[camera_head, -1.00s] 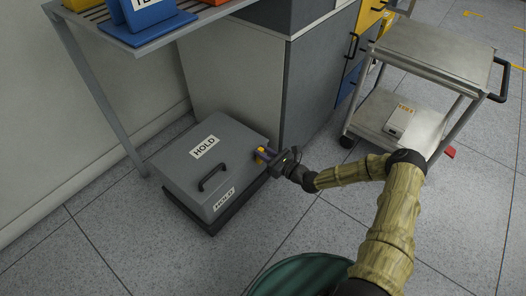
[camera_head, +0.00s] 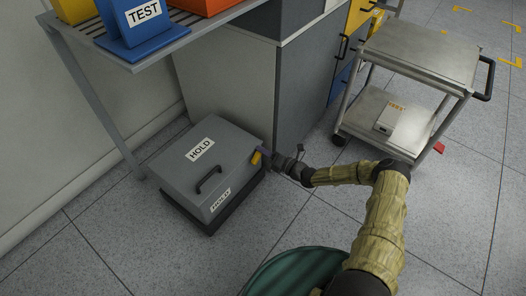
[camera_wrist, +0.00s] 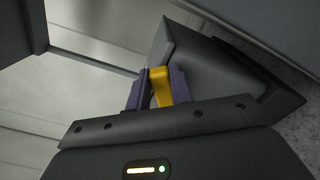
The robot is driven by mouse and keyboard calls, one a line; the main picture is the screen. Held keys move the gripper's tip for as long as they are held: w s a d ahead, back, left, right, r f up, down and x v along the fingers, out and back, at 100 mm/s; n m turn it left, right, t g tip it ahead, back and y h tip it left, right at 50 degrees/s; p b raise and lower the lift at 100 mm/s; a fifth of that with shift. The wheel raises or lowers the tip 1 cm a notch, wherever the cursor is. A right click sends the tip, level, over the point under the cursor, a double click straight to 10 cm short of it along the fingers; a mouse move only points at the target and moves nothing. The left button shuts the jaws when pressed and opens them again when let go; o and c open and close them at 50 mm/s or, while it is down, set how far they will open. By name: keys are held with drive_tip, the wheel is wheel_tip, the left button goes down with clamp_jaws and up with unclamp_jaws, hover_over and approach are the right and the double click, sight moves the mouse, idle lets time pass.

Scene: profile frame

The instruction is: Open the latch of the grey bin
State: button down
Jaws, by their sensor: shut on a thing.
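The grey bin (camera_head: 177,172) stands on the floor with its lid down. It bears HOLD labels on its lid and front and a black handle (camera_head: 209,180). A yellow latch (camera_head: 256,158) sits at its right side. My gripper (camera_head: 263,155) is at that side of the bin, reaching in from the right. In the wrist view my gripper (camera_wrist: 157,90) has its purple fingers on either side of the yellow latch (camera_wrist: 161,86), shut on it. The bin (camera_wrist: 205,68) lies just beyond the fingers. The latch's far end is partly hidden.
A grey cabinet (camera_head: 300,90) stands close behind the bin. A shelf table (camera_head: 160,45) with a blue TEST holder is above and behind it. A metal trolley (camera_head: 425,50) stands to the right. Floor in front of the bin is clear.

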drive_tip(key=shift+w+d+f+m, duration=0.15)
drive_tip(key=shift+f+m, duration=0.25)
drive_tip(key=shift+m, duration=0.3)
drive_tip(key=c, duration=1.2)
unclamp_jaws()
drive_tip(key=shift+c, duration=0.2)
drive_tip(key=p+v, duration=0.6)
drive_tip(key=v, duration=1.1)
